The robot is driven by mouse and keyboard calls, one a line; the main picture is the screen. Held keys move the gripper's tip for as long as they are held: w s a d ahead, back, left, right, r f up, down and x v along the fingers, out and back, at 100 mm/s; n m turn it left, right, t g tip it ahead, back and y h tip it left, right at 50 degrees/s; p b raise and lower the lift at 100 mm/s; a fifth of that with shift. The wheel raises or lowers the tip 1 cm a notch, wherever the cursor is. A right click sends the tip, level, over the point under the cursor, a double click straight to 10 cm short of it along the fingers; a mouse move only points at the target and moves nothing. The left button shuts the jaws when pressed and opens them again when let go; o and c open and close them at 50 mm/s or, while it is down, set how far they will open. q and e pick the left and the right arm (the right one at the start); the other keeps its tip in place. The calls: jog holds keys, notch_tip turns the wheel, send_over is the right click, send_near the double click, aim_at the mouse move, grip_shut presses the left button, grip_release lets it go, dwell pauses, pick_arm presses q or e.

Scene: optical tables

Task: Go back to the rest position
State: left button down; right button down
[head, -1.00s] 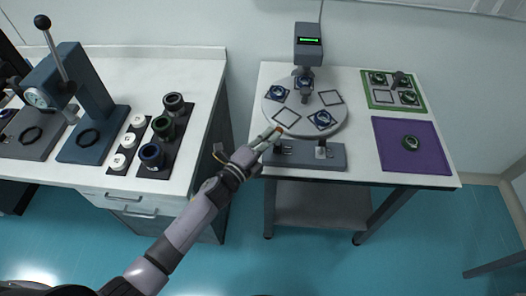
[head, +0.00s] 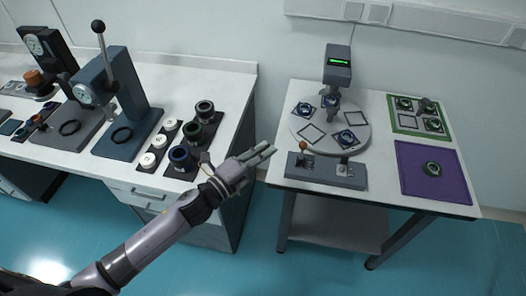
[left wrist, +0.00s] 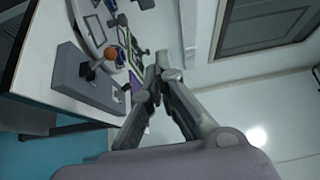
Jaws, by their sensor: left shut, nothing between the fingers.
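My left gripper (head: 262,155) is shut and empty in the head view. It hangs over the gap between the two tables, just left of the grey lever block (head: 327,171) at the right table's front edge. In the left wrist view its fingertips (left wrist: 160,65) come together with nothing between them. The lever block also shows there (left wrist: 85,82), to the left of the fingers, with its orange knob (left wrist: 111,54). My right gripper is not in either view.
The right table (head: 290,95) carries a round turntable (head: 357,139), a purple mat (head: 408,180) and a green-edged tray (head: 395,124). The left table (head: 215,82) carries a lever press (head: 125,100) and dark trays with rings and lenses. The blue floor between the tables is open.

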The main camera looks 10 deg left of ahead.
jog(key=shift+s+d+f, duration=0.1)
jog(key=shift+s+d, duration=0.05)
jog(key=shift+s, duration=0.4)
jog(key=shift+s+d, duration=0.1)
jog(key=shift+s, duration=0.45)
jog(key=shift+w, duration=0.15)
